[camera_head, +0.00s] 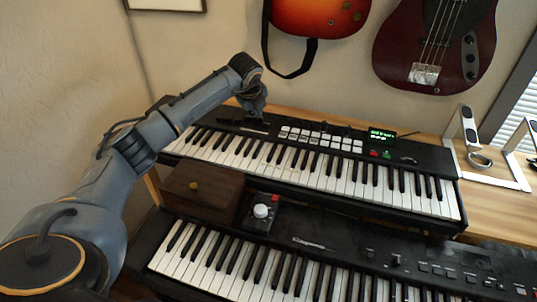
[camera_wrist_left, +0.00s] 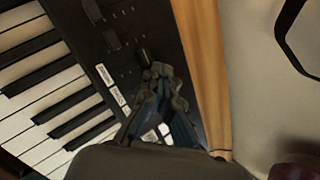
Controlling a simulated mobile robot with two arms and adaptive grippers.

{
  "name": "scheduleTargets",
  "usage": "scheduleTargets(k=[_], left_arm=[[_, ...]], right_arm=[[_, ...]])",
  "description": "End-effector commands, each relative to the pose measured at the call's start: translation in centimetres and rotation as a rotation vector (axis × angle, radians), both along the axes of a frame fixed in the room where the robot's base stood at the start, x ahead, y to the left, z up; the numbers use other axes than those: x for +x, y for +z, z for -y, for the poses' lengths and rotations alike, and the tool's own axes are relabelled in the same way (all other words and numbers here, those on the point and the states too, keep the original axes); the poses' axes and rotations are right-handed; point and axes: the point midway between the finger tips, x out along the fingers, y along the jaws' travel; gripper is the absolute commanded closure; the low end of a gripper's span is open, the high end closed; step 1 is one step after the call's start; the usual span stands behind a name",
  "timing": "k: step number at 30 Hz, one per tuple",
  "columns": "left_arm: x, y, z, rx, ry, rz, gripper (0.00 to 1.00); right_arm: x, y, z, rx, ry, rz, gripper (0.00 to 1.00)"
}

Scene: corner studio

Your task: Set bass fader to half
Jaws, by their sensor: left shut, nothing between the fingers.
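The upper keyboard (camera_head: 330,172) carries a black control panel along its back, and its panel also shows in the left wrist view (camera_wrist_left: 128,62). My left gripper (camera_head: 254,108) is over the left part of this panel, shut and empty. In the left wrist view, my gripper's closed fingertips (camera_wrist_left: 160,72) are close beside a dark rounded cap (camera_wrist_left: 143,56); I cannot tell whether they touch. Another dark fader-like cap (camera_wrist_left: 112,39) sits farther along the panel. I cannot tell which cap is bass. My right gripper is out of view.
A lower keyboard (camera_head: 310,243) stands in front, with a wooden box (camera_head: 203,192) and a small device with a white knob (camera_head: 262,211) on it. Guitars (camera_head: 436,45) hang on the wall behind. A white stand (camera_head: 494,178) is at the right. A wooden desk edge (camera_wrist_left: 205,70) runs behind the panel.

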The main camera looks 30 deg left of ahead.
Motion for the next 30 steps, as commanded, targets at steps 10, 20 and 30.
scheduleTargets(k=[10, 20, 30], left_arm=[[-0.4, -0.1, 0.1, -0.001, 0.001, -0.001, 1.0], [-0.8, 0.0, 0.2, -0.001, 0.0, -0.001, 1.0], [-1.3, -0.1, 0.3, 0.0, 0.0, -0.002, 1.0]], right_arm=[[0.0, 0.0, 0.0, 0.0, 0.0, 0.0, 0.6], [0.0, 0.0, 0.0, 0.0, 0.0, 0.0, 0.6], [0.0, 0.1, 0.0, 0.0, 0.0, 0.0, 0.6]])
